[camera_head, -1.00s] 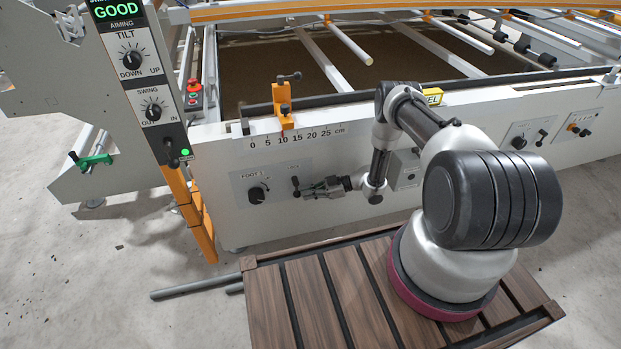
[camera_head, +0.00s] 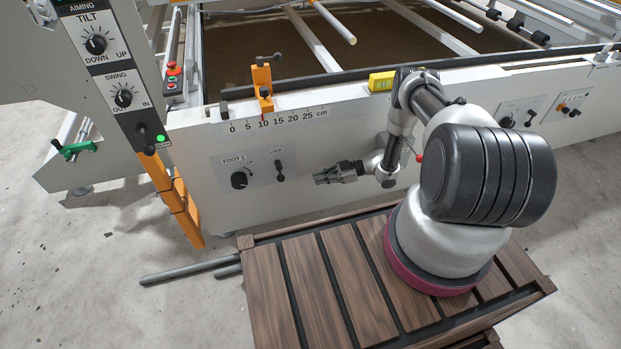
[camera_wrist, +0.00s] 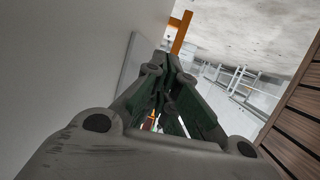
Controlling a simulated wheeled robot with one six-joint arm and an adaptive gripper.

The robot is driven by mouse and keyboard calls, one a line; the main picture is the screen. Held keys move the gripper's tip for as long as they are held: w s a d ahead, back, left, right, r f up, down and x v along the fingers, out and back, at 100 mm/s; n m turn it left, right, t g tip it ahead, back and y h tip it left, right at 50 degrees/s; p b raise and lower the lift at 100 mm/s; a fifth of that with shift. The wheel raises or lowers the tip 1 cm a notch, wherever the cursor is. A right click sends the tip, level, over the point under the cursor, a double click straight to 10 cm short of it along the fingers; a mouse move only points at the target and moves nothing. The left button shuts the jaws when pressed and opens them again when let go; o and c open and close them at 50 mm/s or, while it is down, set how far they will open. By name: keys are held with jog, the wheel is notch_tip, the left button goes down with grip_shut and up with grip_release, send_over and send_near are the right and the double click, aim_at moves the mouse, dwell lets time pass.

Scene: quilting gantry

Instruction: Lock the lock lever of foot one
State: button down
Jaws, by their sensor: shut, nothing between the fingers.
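The lock lever (camera_head: 280,171) of foot one is a small dark lever under a LOCK label on the white front beam. Its thicker dark end seems to point down, but it is small in the picture. The FOOT 1 knob (camera_head: 240,180) is a black dial to its left on the same grey plate. My gripper (camera_head: 318,179) is shut and empty, to the right of the lever and apart from it, pointing left along the beam. In the wrist view its dark green fingers (camera_wrist: 172,92) meet, with the plate's edge beyond on the left.
The white beam (camera_head: 330,140) carries a centimetre scale and an orange pointer bracket (camera_head: 263,85). An orange post (camera_head: 180,200) and the AIMING panel (camera_head: 110,75) stand at left. A slatted wooden platform (camera_head: 300,270) lies under my arm. Open floor lies in front.

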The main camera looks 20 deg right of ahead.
jog(key=shift+s+d+f, duration=0.15)
jog(key=shift+d, duration=0.55)
jog(key=shift+s+d+f, duration=0.1)
jog(key=shift+s+d, duration=0.05)
jog(key=shift+d, duration=0.55)
